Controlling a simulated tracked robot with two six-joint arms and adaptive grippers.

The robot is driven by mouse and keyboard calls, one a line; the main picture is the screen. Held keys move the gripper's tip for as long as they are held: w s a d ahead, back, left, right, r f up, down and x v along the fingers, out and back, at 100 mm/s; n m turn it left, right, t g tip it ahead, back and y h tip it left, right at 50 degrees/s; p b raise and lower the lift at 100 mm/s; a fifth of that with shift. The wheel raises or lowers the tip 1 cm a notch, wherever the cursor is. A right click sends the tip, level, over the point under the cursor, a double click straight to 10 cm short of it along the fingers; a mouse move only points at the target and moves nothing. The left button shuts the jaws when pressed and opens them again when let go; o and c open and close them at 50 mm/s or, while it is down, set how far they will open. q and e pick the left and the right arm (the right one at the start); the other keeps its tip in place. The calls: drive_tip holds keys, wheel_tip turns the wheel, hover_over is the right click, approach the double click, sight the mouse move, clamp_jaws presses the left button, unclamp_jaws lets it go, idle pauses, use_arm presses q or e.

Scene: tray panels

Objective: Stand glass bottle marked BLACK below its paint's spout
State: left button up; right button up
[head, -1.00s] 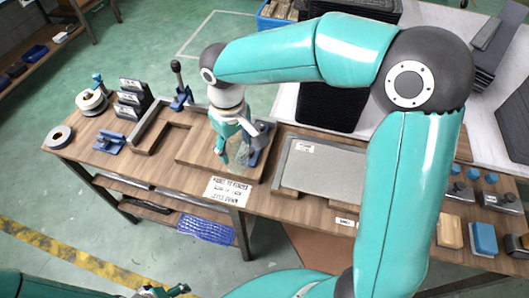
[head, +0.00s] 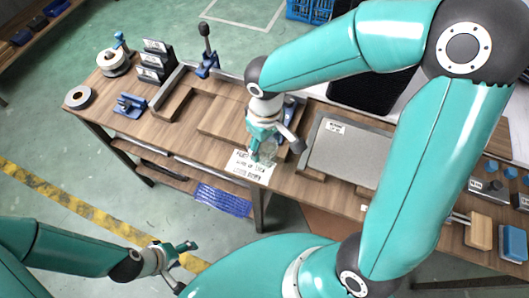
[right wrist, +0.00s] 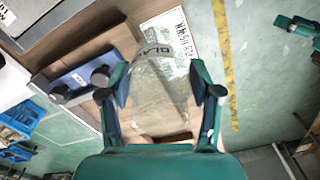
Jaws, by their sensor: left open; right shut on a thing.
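A clear glass bottle (right wrist: 160,95) with dark lettering, partly readable as "BLA", is between the fingers of my right gripper (right wrist: 165,100) in the right wrist view. In the head view, my right gripper (head: 265,150) is shut on the bottle (head: 268,154) over the bench's front edge, near a white printed sign (head: 250,166). Whether the bottle's base touches anything is unclear. My left gripper (head: 178,258) is open and empty, low in front of the bench. I cannot make out a BLACK paint spout.
A blue fixture with dark knobs (right wrist: 82,82) is beside the bottle. A grey panel (head: 345,155) lies to its right on the bench. Dark labelled blocks (head: 155,60), a tape roll (head: 77,97) and a blue lever stand (head: 207,62) are farther left.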

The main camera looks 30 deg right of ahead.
sight(265, 155)
drive_tip(key=shift+f, duration=2.5)
drive_tip(key=shift+f+b, duration=0.15)
drive_tip(key=shift+b, duration=0.15)
drive_tip(key=o, duration=1.3)
